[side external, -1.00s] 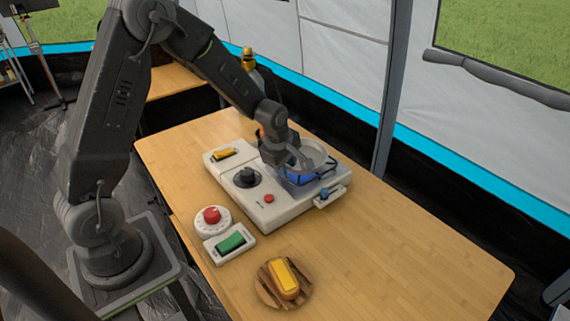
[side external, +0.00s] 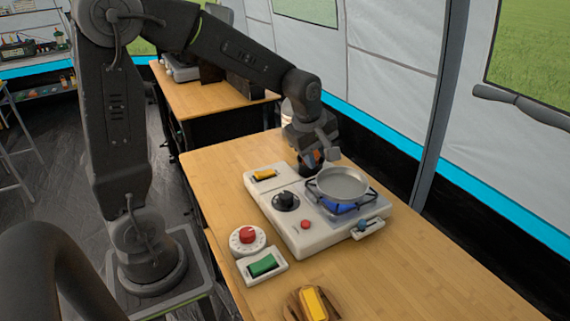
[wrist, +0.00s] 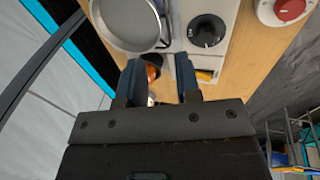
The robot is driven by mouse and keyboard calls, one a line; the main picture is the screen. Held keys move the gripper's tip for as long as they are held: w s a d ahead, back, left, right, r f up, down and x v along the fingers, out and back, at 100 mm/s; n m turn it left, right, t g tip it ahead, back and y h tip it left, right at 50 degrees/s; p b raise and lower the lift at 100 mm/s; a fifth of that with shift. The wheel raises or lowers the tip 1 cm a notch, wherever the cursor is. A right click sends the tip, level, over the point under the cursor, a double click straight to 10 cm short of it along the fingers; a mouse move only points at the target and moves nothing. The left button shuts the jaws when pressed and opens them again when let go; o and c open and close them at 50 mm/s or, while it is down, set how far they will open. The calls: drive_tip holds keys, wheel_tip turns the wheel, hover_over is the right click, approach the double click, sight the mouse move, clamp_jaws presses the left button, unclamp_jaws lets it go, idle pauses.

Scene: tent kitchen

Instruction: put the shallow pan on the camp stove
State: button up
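The shallow pan (side external: 342,184) is grey and round, and sits level on the burner of the white camp stove (side external: 301,236). Blue shows beneath it. In the wrist view the pan (wrist: 124,22) is at the top, beyond my fingers. My gripper (side external: 318,157) is above the stove's far edge, behind the pan. In the wrist view my gripper (wrist: 160,77) has its two fingers apart, with a clear gap between them. A dark and orange object (wrist: 152,68) shows in that gap, apparently below; whether it belongs to the pan's handle I cannot tell.
The stove has a black knob (side external: 286,201), a red button (side external: 305,224) and a yellow switch (side external: 265,174). A red dial (side external: 247,238) and a green switch (side external: 263,265) lie in front. A yellow block sits on a wooden plate (side external: 293,302). The table's right side is clear.

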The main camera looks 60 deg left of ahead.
drive_tip(key=s+d+r+m+t, duration=0.1)
drive_tip(key=s+d+r+m, duration=0.2)
drive_tip(key=s+m, duration=0.6)
drive_tip(key=s+d+r+m+t, duration=0.1)
drive_tip(key=s+d+r+m, duration=0.2)
drive_tip(key=s+m, duration=0.6)
drive_tip(key=shift+s+d+r+h, duration=0.2)
drive_tip(key=shift+d+r+h, duration=0.1)
drive_tip(key=shift+r, duration=0.35)
